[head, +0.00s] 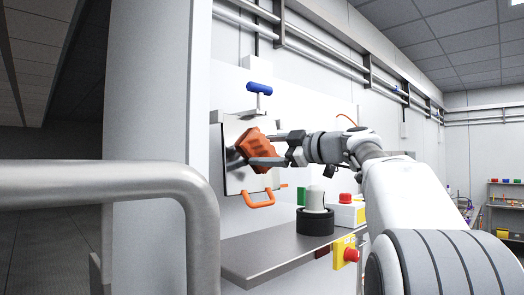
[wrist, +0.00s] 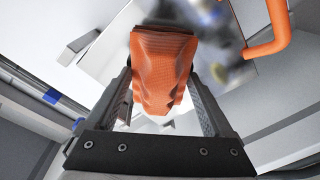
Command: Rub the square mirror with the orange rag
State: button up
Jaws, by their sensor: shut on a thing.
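The orange rag (head: 253,149) is held in my gripper (head: 262,160), which is shut on it. In the wrist view the rag (wrist: 162,75) sits between the two fingers of my gripper (wrist: 165,90), bunched and standing out toward the mirror. The square mirror (head: 236,180) is upright on the white wall panel, and the rag is in front of it and hides part of it. The mirror (wrist: 112,50) also shows in the wrist view, with dark smudges or reflections right of the rag. I cannot tell whether the rag touches the mirror.
An orange handle (head: 258,200) juts out below the mirror, and a blue-topped handle (head: 259,88) stands above it. A grey shelf (head: 270,256) below bears a black and white round object (head: 315,222). A yellow box with a red button (head: 346,253) hangs at its edge. A metal rail (head: 120,172) crosses the left.

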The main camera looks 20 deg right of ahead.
jog(key=shift+w+d, duration=0.3)
jog(key=shift+d, duration=0.4)
jog(key=shift+w+d, duration=0.3)
jog(key=shift+d, duration=0.35)
jog(key=shift+w+d+p, duration=0.1)
jog(key=shift+d+p, duration=0.15)
jog(key=shift+p, duration=0.05)
jog(key=shift+f, duration=0.1)
jog(key=shift+b, duration=0.45)
